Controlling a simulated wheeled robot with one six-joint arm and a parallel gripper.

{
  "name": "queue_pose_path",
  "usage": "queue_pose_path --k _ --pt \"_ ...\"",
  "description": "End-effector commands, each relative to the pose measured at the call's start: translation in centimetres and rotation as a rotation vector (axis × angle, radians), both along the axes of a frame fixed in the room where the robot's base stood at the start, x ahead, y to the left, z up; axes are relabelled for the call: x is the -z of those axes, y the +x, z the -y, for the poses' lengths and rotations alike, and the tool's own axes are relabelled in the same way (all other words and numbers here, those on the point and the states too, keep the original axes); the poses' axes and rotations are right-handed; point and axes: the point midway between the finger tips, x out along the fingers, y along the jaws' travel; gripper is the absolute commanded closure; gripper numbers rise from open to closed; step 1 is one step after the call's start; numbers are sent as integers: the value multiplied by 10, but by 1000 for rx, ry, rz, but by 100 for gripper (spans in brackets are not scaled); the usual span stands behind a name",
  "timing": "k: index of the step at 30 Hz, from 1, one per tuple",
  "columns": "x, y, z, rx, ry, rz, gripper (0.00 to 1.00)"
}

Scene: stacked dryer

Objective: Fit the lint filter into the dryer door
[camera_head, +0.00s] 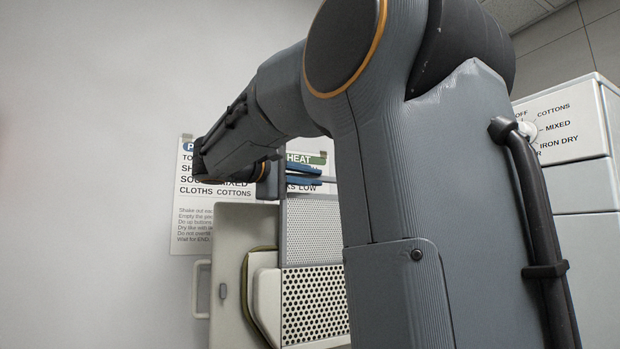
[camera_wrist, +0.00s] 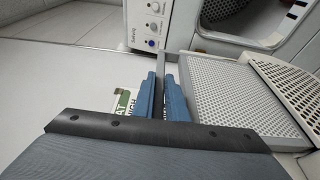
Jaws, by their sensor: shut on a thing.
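The lint filter (camera_head: 312,232) is a light grey framed panel with fine mesh, upright in the head view; its mesh face (camera_wrist: 238,98) fills the middle right of the wrist view. My gripper (camera_head: 300,175) is shut on the filter's top edge, with blue fingers on either side of it in the wrist view (camera_wrist: 162,82). The open dryer door (camera_head: 228,240) is beige with a green seal. Its perforated part (camera_head: 315,300) shows just below the filter, and its curved grille (camera_wrist: 290,88) lies right of it. I cannot tell whether the filter's lower end is in a slot.
The dryer opening (camera_wrist: 250,18) and a knobbed control panel (camera_wrist: 146,22) are at the top of the wrist view. The dryer body (camera_head: 590,240) stands at the right of the head view. A printed notice (camera_head: 192,220) hangs on the wall behind. My arm hides much of the middle.

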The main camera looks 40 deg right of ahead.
Motion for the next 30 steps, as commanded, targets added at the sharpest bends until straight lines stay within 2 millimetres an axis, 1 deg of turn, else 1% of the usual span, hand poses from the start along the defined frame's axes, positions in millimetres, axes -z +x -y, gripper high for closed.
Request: queue_pose_path --k 30 --pt "23 0 0 0 -1 1 100"
